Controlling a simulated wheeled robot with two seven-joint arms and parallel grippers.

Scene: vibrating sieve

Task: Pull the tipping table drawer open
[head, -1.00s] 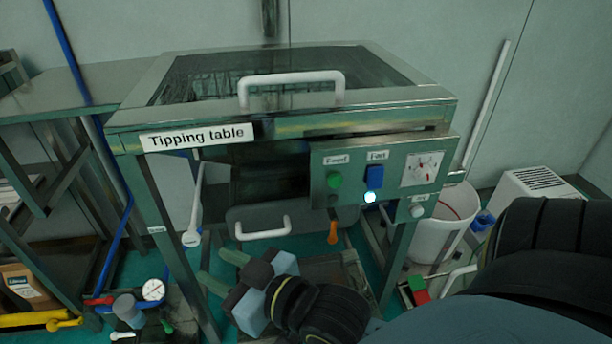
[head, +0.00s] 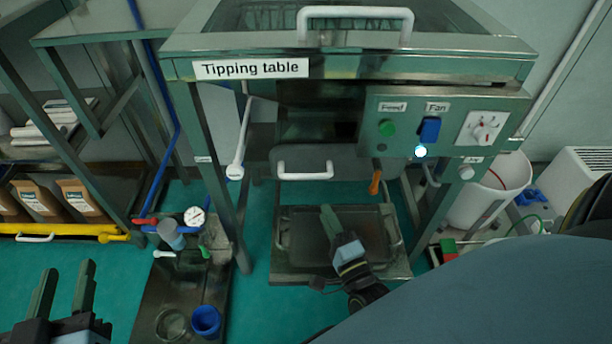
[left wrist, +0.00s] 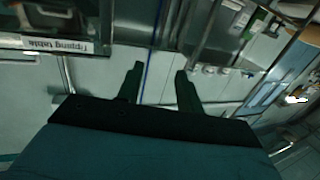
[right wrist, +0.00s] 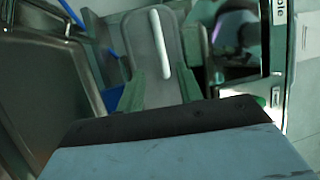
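The tipping table (head: 470,68) stands at the centre of the head view, with its name label on the front edge. Under it hangs a grey drawer front (head: 345,160) with a white handle (head: 305,176). In the right wrist view the same handle (right wrist: 159,43) shows ahead of the fingers, apart from them. My right gripper (head: 330,218) is below and slightly right of the handle; its fingers (right wrist: 160,88) are open and empty. My left gripper (head: 65,290) is at the lower left, open and empty, far from the drawer; its fingers show in the left wrist view (left wrist: 157,88).
A metal tray (head: 290,268) sits low under the table. A control panel (head: 450,115) and orange-handled lever (head: 375,182) are right of the drawer. A low stand (head: 165,290) carries a gauge and blue cup (head: 206,320). A white bucket (head: 490,195) stands right.

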